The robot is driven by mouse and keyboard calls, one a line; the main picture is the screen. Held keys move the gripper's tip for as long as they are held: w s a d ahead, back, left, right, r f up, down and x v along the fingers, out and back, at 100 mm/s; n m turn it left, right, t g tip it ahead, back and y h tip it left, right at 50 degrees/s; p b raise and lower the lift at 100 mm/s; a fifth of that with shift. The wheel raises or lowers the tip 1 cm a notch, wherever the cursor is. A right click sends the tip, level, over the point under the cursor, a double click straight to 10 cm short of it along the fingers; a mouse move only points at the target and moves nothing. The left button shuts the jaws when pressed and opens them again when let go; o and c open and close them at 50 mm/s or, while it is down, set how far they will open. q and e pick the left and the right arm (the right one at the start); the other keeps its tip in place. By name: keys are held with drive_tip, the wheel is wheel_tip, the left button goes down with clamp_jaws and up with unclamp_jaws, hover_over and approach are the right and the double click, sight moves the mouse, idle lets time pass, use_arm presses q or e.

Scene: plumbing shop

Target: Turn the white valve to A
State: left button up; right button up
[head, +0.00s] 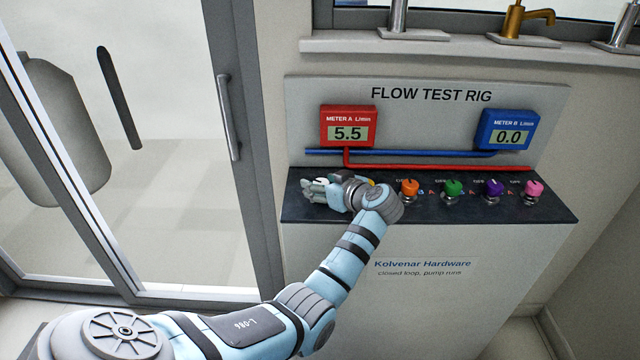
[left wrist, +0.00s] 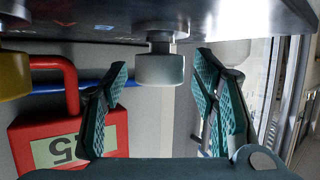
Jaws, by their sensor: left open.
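The white valve (left wrist: 160,69) shows in the left wrist view, hanging from the dark counter because that picture is upside down. My left gripper (left wrist: 162,90) is open, with one finger on each side of the white valve and a visible gap to both. In the head view my left gripper (head: 318,189) is low over the left end of the counter and mostly hides the white valve. The handle's pointing direction cannot be made out. Meter A (head: 348,126) is red and reads 5.5. Meter B (head: 508,129) is blue and reads 0.0. My right gripper is not in view.
A yellow valve (left wrist: 13,75) stands beside the white one. Orange (head: 409,188), green (head: 453,188), purple (head: 494,188) and pink (head: 534,188) valves continue rightward along the counter (head: 430,212). Red and blue pipes run behind. A glass door (head: 170,200) is at the left.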

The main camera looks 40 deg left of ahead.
use_arm(q)
drive_tip(key=v, duration=1.1)
drive_tip(key=shift+s+d, duration=0.1)
